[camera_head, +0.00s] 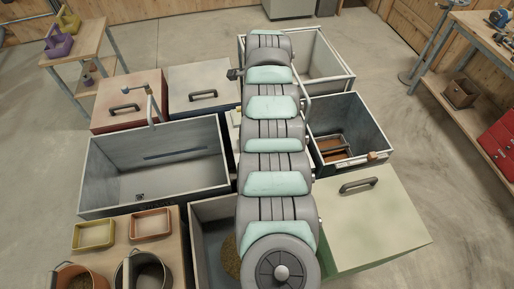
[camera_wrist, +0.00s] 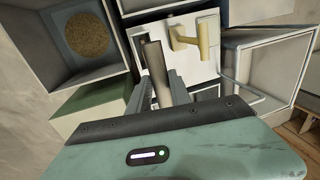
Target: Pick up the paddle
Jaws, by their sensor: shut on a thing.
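In the wrist view, my gripper (camera_wrist: 158,88) is shut on an upright grey-brown handle (camera_wrist: 154,60), which I take to be the paddle's. Its fingers lie on either side of the handle. The handle's top end sticks out past the fingers. The lower part of the paddle is hidden by my fingers and gripper body. In the camera_head view, my own arm runs down the middle and hides the gripper and the paddle.
A tan tap-shaped fitting (camera_wrist: 195,38) stands close to the handle, right of it. A bin with a round patch of grain (camera_wrist: 88,35) is upper left. In the head view, open bins (camera_head: 155,175) and lidded boxes (camera_head: 370,215) crowd both sides of my arm.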

